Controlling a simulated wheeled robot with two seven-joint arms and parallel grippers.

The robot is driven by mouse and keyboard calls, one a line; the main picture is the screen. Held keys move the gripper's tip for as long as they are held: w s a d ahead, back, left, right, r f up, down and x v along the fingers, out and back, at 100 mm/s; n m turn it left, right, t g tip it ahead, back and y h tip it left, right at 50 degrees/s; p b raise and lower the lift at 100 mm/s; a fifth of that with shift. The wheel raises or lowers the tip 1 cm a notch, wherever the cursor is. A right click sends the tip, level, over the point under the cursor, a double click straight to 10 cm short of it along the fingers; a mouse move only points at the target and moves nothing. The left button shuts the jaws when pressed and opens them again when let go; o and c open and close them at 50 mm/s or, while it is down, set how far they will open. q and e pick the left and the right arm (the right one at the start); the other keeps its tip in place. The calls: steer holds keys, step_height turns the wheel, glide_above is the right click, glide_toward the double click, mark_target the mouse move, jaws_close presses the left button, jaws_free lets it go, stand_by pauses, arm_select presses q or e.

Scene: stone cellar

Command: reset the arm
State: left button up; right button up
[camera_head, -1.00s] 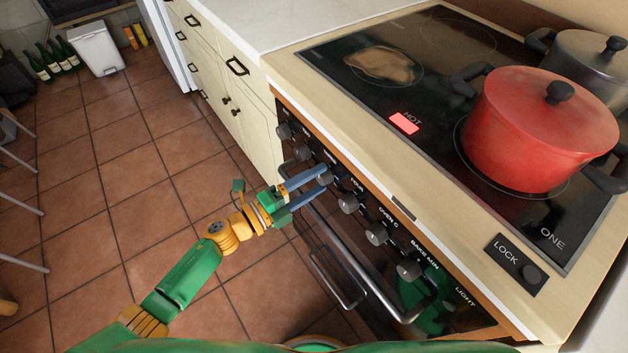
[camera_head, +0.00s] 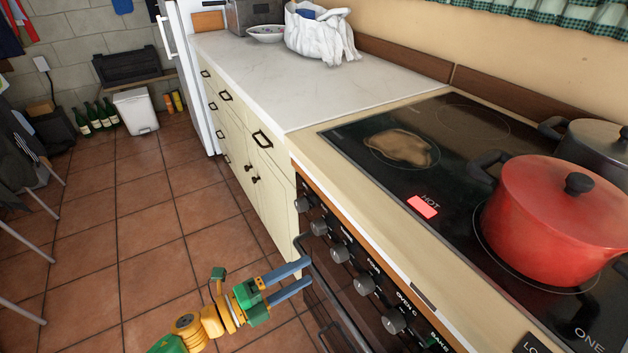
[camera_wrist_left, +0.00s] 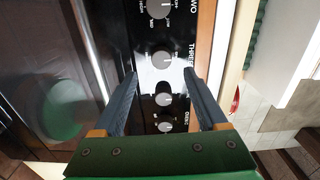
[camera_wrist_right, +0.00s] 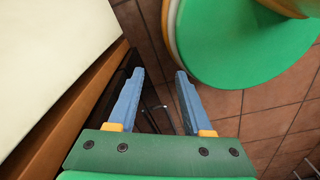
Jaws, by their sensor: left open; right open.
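My left gripper (camera_head: 306,272) is in front of the stove's upper front, close to the oven handle (camera_head: 335,285) and the row of knobs (camera_head: 339,252). Its two blue fingers are apart with nothing held between them. In the left wrist view the open fingers (camera_wrist_left: 160,80) frame the black control panel, with a knob (camera_wrist_left: 163,100) seen between them. My right gripper (camera_wrist_right: 153,75) is out of the head view.
The stove top holds a red lidded pot (camera_head: 560,215), a grey pot (camera_head: 595,148) and a brown smear (camera_head: 403,148); a red HOT light (camera_head: 422,207) glows. Cream drawers (camera_head: 240,160) stand left of the stove. The tiled floor (camera_head: 130,230) at left is mostly open.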

arm_select(q)
steer(key=s+a+f+n+y+p, duration=0.4)
steer(key=a+f+n+y+p, duration=0.3)
steer(key=a+f+n+y, duration=0.6)
steer(key=s+f+n+g+p, duration=0.1)
steer(key=s+f+n+g, duration=0.2)
steer(key=s, duration=0.6)
steer(key=s+f+n+g+y+p, duration=0.1)
steer(key=s+f+n+g, duration=0.2)
steer(key=s, duration=0.6)
steer(key=s+f+n+g+p, duration=0.2)
steer(key=s+f+n, duration=0.3)
steer(key=s, duration=0.4)
steer(key=shift+s+d+f+n+g, duration=0.25)
steer(key=shift+s+n+g, duration=0.1)
steer(key=shift+n+g, duration=0.55)
